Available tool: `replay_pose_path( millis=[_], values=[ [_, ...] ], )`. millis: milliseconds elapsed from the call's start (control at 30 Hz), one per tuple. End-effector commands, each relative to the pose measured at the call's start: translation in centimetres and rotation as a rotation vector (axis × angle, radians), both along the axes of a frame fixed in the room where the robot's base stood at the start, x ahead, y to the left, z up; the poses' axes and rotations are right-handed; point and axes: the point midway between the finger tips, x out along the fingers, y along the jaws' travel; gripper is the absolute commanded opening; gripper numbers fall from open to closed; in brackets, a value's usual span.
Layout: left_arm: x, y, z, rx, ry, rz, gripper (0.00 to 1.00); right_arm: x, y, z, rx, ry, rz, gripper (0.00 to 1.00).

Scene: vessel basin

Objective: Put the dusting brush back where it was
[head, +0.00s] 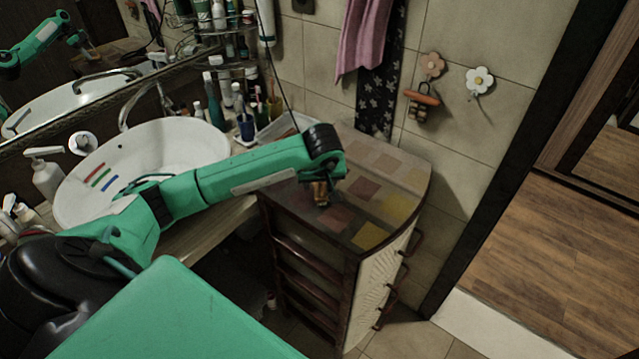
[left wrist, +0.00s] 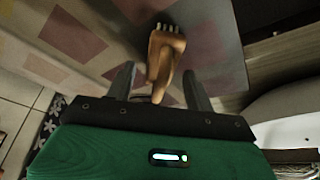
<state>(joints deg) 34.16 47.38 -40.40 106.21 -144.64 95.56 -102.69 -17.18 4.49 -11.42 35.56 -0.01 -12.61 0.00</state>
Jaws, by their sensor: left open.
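My left gripper (head: 322,180) is over the top of the wooden cabinet (head: 400,180) and points down. In the left wrist view its two fingers (left wrist: 160,82) are apart. A golden-brown object with short pale prongs at one end (left wrist: 166,50) lies between and beyond them; it may be the dusting brush, but I cannot tell for sure. It also shows just below the gripper in the head view (head: 321,193). Whether it touches the fingers or the cabinet top is unclear. My right gripper is not in view.
An orange-handled item (head: 423,99) hangs below a pink flower hook (head: 432,65); a white flower hook (head: 480,80) is bare. The washbasin (head: 150,150) and a bottle shelf (head: 228,55) are left. The cabinet top's right part is clear.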

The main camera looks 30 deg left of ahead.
Motion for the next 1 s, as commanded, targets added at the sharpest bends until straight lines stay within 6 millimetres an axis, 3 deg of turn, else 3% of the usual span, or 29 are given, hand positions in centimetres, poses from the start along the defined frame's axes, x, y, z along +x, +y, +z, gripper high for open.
replay_pose_path(
  millis=[300,500,1000],
  values=[
    [-2.0,-1.6,6.2,0.001,-0.006,-0.001,0.54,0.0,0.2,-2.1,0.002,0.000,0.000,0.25],
    [-2.9,-2.3,9.0,0.001,-0.003,0.000,0.54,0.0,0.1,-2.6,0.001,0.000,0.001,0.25],
    [-3.3,-2.6,10.1,0.002,0.000,0.001,0.54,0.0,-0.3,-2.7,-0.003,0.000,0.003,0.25]
  ],
)
